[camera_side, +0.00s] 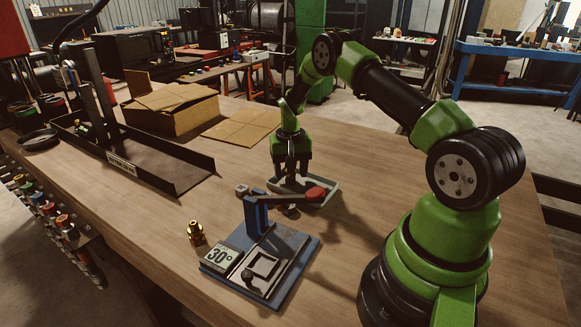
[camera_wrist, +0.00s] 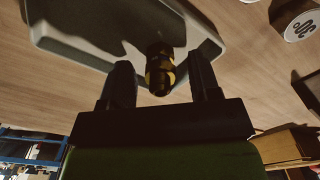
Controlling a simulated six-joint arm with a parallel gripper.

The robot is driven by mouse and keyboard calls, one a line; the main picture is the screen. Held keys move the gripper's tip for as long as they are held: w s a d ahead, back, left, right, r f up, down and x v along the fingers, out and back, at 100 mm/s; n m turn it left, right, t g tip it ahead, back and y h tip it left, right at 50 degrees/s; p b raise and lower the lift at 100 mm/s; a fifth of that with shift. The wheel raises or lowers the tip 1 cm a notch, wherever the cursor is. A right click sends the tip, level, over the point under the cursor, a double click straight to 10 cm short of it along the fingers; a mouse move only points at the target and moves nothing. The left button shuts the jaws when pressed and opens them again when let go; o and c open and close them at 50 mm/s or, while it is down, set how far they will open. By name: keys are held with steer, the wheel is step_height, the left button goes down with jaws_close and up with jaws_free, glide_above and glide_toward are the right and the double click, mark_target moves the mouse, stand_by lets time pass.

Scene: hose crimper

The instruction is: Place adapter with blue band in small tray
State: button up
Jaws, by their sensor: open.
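The small grey tray (camera_side: 328,186) lies on the table behind the blue jig in the side view. In the wrist view its pale rim (camera_wrist: 70,45) crosses the top. My gripper (camera_side: 290,178) is low over the tray, pointing down. In the wrist view its two fingers (camera_wrist: 161,85) stand apart. A brass and dark adapter (camera_wrist: 160,70) is between the fingers, with visible gaps on both sides. It overlaps the tray's edge in this view; I cannot tell whether it touches the tray floor. No blue band shows on it. Another brass adapter (camera_side: 196,233) stands on the table, left of the jig.
A blue jig (camera_side: 257,215) with a red-knobbed lever (camera_side: 316,194) and a 30° label stands in front of the tray. A black open-topped tray (camera_side: 180,160) with an upright post and a cardboard box (camera_side: 172,108) are at left. Bare table lies between them.

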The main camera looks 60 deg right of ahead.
step_height(320, 180, up, 13)
steer(key=s+a+r+n+t, duration=0.2)
steer(key=s+a+r+t, duration=0.1)
steer(key=a+r, duration=0.7)
steer(key=s+a+r+n+t+y, duration=0.1)
steer(key=s+a+r+t, duration=0.1)
steer(key=s+a, duration=0.4)
steer(key=s+a+r+n+t+y, duration=0.1)
steer(key=s+a+r, duration=0.3)
steer(key=s, duration=0.7)
steer(key=shift+s+a+r+n+t, duration=0.2)
steer(key=shift+a+n+t, duration=0.5)
steer(key=shift+a, duration=0.55)
